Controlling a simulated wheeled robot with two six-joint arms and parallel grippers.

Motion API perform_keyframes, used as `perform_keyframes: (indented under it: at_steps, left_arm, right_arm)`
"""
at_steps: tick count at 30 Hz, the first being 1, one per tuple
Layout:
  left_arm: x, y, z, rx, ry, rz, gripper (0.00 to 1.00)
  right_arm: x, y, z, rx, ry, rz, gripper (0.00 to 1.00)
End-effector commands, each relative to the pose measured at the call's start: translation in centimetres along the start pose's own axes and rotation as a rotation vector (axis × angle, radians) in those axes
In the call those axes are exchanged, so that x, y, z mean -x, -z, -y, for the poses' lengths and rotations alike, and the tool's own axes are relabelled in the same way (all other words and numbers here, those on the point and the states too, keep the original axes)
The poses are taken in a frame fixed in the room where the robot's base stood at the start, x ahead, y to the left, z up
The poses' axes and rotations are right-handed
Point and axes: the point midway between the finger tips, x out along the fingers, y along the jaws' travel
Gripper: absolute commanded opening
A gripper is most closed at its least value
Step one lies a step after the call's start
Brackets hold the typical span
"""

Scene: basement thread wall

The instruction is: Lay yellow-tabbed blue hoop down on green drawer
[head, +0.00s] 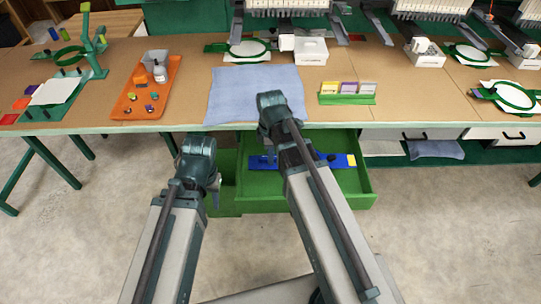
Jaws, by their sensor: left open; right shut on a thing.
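The blue hoop (335,162) shows as a flat blue strip with a yellow tab (351,160) at its right end. It is over or inside the open green drawer (361,187) below the table; I cannot tell whether it touches the drawer's bottom. My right arm crosses it and hides its middle. My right gripper (296,157) is shut on the hoop, its fingertips mostly hidden by the arm. My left gripper (213,189) is open and empty, low at the drawer's left side, partly hidden by its own arm.
A blue cloth (235,95) lies on the table (190,70) above the drawer. An orange tray (128,103) with small items is left of it, a green card holder (347,99) right. Green hoops sit under the machines behind. The floor around the drawer looks clear.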

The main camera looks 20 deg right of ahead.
Motion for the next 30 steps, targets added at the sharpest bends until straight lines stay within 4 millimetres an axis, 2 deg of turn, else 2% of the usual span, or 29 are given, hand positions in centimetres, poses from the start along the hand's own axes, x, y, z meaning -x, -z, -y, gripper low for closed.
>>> perform_keyframes:
  at_steps: [18,30]
  left_arm:
    - [-5.0,0.3,-0.5,0.0,0.0,0.0,0.45]
    - [-5.2,0.3,-0.5,0.0,0.0,0.0,0.45]
  right_arm:
    - [-5.0,0.0,0.0,0.0,0.0,0.0,0.0]
    - [-5.2,0.0,0.0,0.0,0.0,0.0,0.0]
